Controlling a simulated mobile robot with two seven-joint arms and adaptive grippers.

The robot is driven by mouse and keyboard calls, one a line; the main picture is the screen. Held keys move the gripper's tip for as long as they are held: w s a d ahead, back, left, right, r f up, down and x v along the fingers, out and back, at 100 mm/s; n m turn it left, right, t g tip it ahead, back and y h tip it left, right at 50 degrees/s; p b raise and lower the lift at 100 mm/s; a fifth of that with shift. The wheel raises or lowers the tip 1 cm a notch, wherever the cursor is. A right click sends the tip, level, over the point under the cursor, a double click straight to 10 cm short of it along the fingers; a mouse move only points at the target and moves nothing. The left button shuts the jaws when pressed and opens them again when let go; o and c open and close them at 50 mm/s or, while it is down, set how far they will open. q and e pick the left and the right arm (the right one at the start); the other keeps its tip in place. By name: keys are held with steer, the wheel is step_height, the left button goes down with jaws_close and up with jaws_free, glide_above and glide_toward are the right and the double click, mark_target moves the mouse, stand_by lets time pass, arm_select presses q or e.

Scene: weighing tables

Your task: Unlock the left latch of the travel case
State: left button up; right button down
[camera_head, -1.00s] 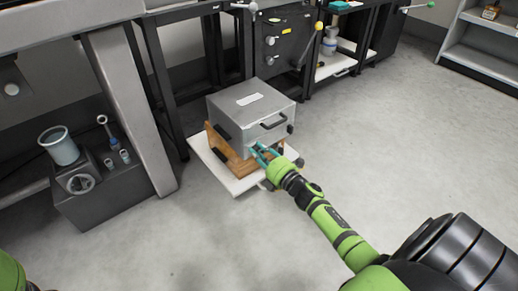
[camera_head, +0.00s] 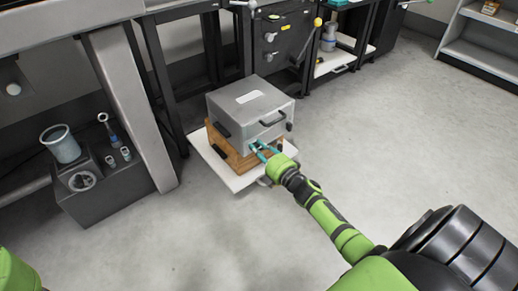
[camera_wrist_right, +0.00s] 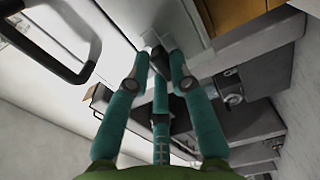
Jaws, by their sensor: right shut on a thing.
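The travel case (camera_head: 250,108) is a silver-grey box with a white label on top and a dark handle (camera_head: 272,118) on its front. It sits upright on a wooden crate (camera_head: 241,161). My right gripper (camera_head: 257,147) is at the lower front of the case, left of the handle. In the right wrist view its teal fingers (camera_wrist_right: 158,52) are shut around the small left latch (camera_wrist_right: 152,40), which they largely hide. The handle (camera_wrist_right: 50,45) also shows there at the left. Whether the latch is locked cannot be seen. My left gripper is out of view.
The crate stands on a white platform (camera_head: 215,172) near the floor. A grey block (camera_head: 110,190) with a beaker and small metal pieces is at the left. Dark table frames and a black cabinet (camera_head: 282,48) stand behind. The floor at right is clear.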

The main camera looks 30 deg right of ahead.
steer(key=c, duration=1.1)
jaws_free()
steer(key=s, duration=1.2)
steer(key=shift+d, duration=0.45)
